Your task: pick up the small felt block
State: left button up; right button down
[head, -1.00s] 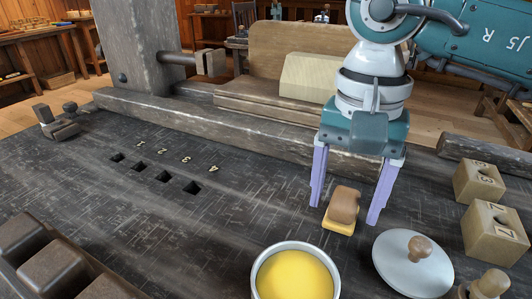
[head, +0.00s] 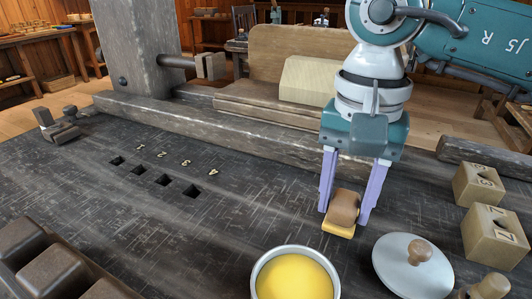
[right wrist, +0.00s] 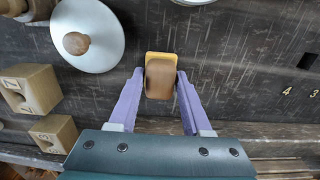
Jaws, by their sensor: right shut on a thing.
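The small felt block (head: 343,207) has a rounded brown top and a yellow base, and sits on the dark bench top. It also shows in the right wrist view (right wrist: 160,78). My right gripper (head: 345,217) comes down over it from above, with one purple finger on each side. Its fingers are shut on the brown part, and the yellow base is still at bench level as far as I can tell. In the right wrist view my right gripper (right wrist: 160,76) has its fingertips against the block's sides. My left gripper is not in view.
A bowl of yellow stuff (head: 294,277) stands in front of the block. A grey lid with a wooden knob (head: 400,272) lies to its right. Two numbered wooden blocks (head: 497,238) stand farther right. Numbered square holes (head: 163,180) and clear bench lie to the left.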

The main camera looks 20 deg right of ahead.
aim_at(346, 199)
notch_tip(346, 199, up, 20)
jog(key=p, duration=0.3)
jog(key=c, duration=0.9)
grip_release()
jog(key=c, duration=0.6)
jog(key=shift+c, duration=0.2)
